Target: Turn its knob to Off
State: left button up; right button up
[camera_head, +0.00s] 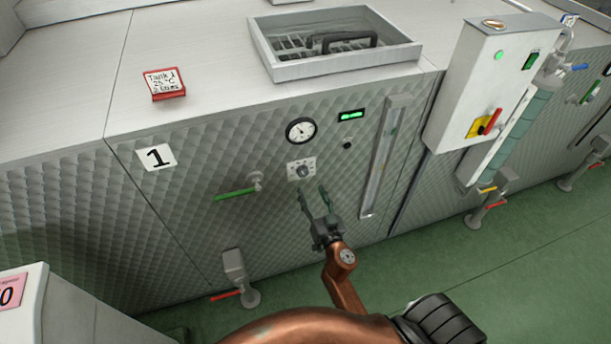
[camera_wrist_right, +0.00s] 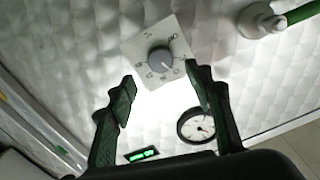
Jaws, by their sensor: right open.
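The knob (camera_head: 303,172) is a grey round dial on a white square plate with markings, on the quilted metal front of the tank marked 1. It also shows in the right wrist view (camera_wrist_right: 160,60), with lettering around it that is too small to read surely. My right gripper (camera_head: 313,196) is just below the knob in the head view. In the right wrist view its two fingers (camera_wrist_right: 160,82) are apart, on either side of the knob plate's lower part, with nothing between them. I cannot tell the exact distance to the knob. My left gripper does not show.
A round gauge (camera_head: 301,130), a lit green display (camera_head: 352,115) and a small black button (camera_head: 347,145) sit above the knob. A green-handled valve (camera_head: 237,193) sticks out to the left. A vertical sight tube (camera_head: 384,160) stands to the right, near a control box (camera_head: 480,90).

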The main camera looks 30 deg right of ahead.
aim_at(304, 174)
jog(key=x, duration=0.7)
jog(key=shift+w+r+p, duration=0.1)
jog(key=shift+w+p, duration=0.2)
jog(key=c, duration=1.2)
